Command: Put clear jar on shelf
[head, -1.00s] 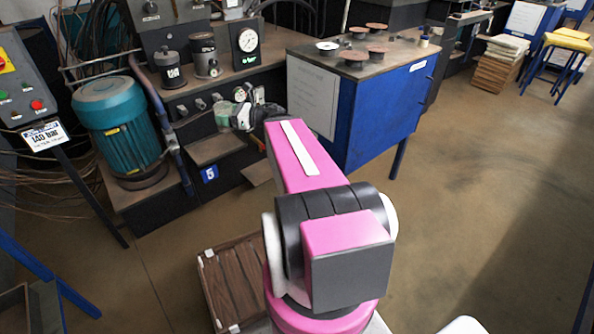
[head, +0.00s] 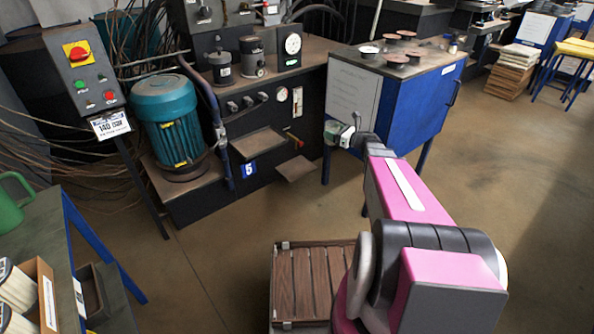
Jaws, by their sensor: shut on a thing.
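My gripper (head: 346,136) is at the far end of my pink arm, in front of the blue cabinet's left side. It is shut on a small, pale greenish, see-through thing, which looks like the clear jar (head: 331,129). The fingers are small and partly hidden by the wrist. Two small shelf-like plates stick out of the black machine front left of the gripper: an upper one (head: 258,142) and a lower one (head: 296,168). Both look empty. I cannot tell which shelf the task names.
A blue cabinet (head: 430,105) with several discs on top stands behind the gripper. A teal motor (head: 168,125) and a control box (head: 88,75) are at left. A workbench (head: 45,235) is at the left edge. A slatted wooden crate (head: 282,322) is below.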

